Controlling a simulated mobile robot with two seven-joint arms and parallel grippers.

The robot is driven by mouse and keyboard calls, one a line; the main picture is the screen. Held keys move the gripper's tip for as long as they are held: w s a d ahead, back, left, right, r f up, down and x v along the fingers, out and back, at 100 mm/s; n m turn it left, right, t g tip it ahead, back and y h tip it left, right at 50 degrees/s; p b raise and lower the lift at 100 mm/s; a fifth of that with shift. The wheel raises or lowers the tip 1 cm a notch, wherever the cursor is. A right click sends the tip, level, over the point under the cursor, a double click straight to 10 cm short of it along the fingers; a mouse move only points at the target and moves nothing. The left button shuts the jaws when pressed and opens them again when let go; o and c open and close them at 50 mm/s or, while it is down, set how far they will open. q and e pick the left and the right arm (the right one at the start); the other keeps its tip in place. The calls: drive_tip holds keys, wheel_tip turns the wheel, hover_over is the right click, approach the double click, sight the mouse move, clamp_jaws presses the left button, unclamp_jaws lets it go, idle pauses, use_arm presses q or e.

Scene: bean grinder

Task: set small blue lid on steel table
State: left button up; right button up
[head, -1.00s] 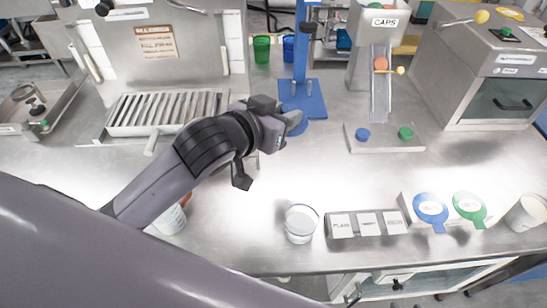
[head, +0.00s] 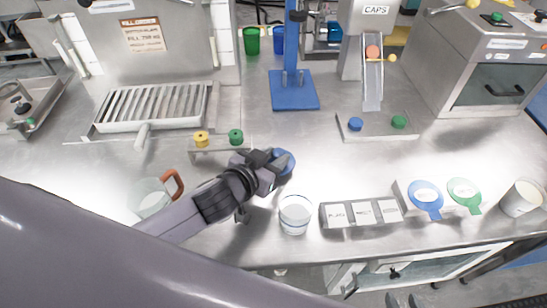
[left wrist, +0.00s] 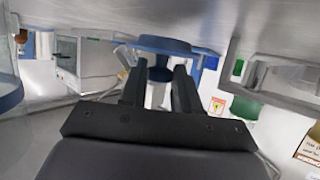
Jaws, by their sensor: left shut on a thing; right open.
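The small blue lid (head: 287,160) is a round blue disc at the tip of my left gripper (head: 272,166), above the middle of the steel table (head: 330,165). In the left wrist view the lid (left wrist: 165,45) sits between the two dark fingers of my left gripper (left wrist: 160,75), which are shut on its narrow middle part. Its wide flat side is close to the table surface. I cannot tell whether it touches. The fingers partly hide the lid in the head view. My right gripper is not in view.
A clear glass (head: 295,214) stands just in front of the lid, with a label rack (head: 361,213) to its right. A rack with yellow and green knobs (head: 220,145) is behind left, and a mug (head: 150,197) further left. Bare table lies right of the lid.

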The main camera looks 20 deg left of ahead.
use_arm(q)
drive_tip(key=shift+s+f+b, duration=0.2)
drive_tip(key=shift+f+b, duration=0.15)
drive_tip(key=shift+f, duration=0.3)
drive_tip(key=o, duration=1)
drive_tip(key=shift+f, duration=0.15)
drive_tip(key=shift+s, duration=0.1)
drive_tip(key=shift+r, duration=0.4)
drive_tip(key=shift+r+p, duration=0.15)
drive_tip(key=shift+p, duration=0.15)
drive_tip(key=v, duration=1.1)
drive_tip(key=shift+s+a+r, duration=0.15)
drive_tip(key=shift+r, duration=0.3)
